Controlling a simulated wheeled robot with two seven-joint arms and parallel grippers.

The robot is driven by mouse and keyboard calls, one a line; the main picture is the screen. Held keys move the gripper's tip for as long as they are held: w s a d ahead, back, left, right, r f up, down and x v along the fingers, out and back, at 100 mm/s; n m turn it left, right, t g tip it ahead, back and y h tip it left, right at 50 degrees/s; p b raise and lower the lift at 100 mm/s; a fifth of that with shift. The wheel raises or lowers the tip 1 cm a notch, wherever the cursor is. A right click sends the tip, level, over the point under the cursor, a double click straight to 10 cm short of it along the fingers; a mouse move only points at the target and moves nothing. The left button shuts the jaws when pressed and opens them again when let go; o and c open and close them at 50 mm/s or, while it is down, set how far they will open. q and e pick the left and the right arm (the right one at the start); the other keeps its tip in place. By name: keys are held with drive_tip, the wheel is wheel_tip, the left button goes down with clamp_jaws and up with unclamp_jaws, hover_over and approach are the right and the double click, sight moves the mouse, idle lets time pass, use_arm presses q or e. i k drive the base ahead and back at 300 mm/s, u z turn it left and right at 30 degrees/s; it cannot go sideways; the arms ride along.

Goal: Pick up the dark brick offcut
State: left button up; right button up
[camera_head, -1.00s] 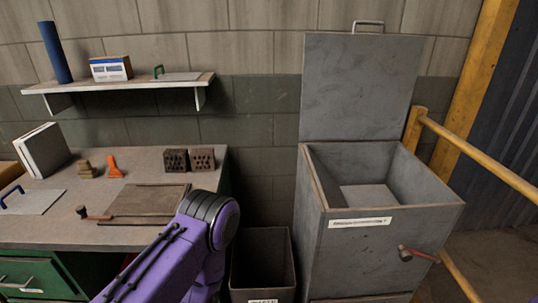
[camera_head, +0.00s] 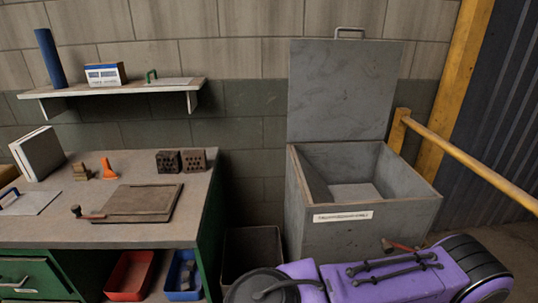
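Two small hollow bricks with holes stand side by side at the back right of the workbench. The left one, the dark brick offcut (camera_head: 168,161), looks darker. The right one, a browner brick (camera_head: 193,160), stands close beside it. Both rest on the bench top (camera_head: 70,228). Neither of my grippers shows in the head view.
A grey metal chest (camera_head: 335,232) with its lid (camera_head: 342,92) raised stands right of the bench, and a dark bin (camera_head: 251,248) sits between them. A board (camera_head: 135,203), a mallet (camera_head: 88,213) and an orange tool (camera_head: 108,168) lie on the bench. A shelf (camera_head: 115,88) hangs above.

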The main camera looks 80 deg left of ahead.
sight(170, 163)
drive_tip(key=z, duration=0.05)
drive_tip(key=k, duration=1.8)
drive_tip(key=u, duration=0.8)
